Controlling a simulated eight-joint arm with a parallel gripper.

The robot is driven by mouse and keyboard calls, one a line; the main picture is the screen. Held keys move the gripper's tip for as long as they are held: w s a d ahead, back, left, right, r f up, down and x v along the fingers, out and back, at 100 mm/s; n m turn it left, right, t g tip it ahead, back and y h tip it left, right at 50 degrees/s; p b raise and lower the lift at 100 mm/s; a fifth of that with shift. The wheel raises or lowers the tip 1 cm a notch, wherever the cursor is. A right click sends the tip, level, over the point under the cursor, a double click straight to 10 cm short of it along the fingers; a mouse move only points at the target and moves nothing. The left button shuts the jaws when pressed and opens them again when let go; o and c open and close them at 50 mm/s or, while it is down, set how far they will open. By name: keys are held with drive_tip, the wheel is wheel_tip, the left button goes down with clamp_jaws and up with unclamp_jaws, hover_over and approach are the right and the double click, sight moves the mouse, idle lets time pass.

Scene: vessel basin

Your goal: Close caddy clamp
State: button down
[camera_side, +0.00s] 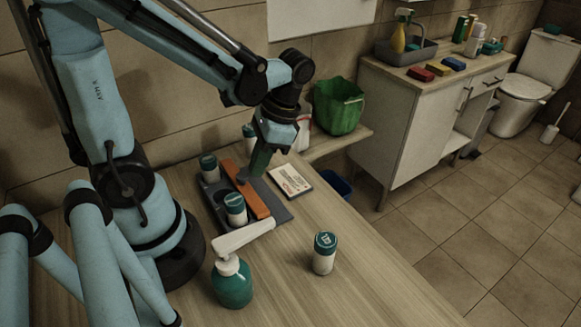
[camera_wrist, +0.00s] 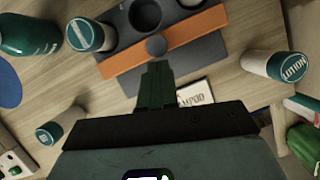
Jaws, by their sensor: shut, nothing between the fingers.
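The dark grey caddy (camera_side: 222,214) lies on the wooden counter beside my arm. It holds white bottles with teal caps, one at the back (camera_side: 209,168) and one at the front (camera_side: 235,210); an empty round socket (camera_wrist: 145,15) shows between them in the wrist view. An orange clamp bar (camera_side: 258,203) runs along the caddy, with a round grey knob (camera_wrist: 156,46) at its edge. My gripper (camera_side: 259,163) is shut and empty, pointing down by the bar. In the wrist view its green fingertips (camera_wrist: 157,70) are close to the knob; I cannot tell whether they touch.
A green pump bottle (camera_side: 232,285) and a loose capped bottle (camera_side: 324,255) stand in front. A white labelled card (camera_side: 291,181) lies right of the caddy. Another capped bottle (camera_wrist: 275,65) and a green bin (camera_side: 338,106) are behind.

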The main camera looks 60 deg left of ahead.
drive_tip(key=shift+s+a, duration=0.15)
drive_tip(key=shift+s, duration=1.2)
drive_tip(key=shift+w, duration=0.55)
drive_tip(key=w, duration=0.2)
drive_tip(key=w+d, duration=0.1)
drive_tip(key=shift+w+d, duration=0.1)
drive_tip(key=shift+w, duration=0.25)
drive_tip(key=w+d+r+n+t+h, duration=0.1)
drive_tip(key=w+d+r+n+t, duration=0.1)
drive_tip(key=r+t, duration=0.5)
drive_tip(key=shift+w+n+t, duration=0.5)
drive_tip(key=shift+w+t, duration=0.7)
drive_tip(key=shift+t, duration=0.9)
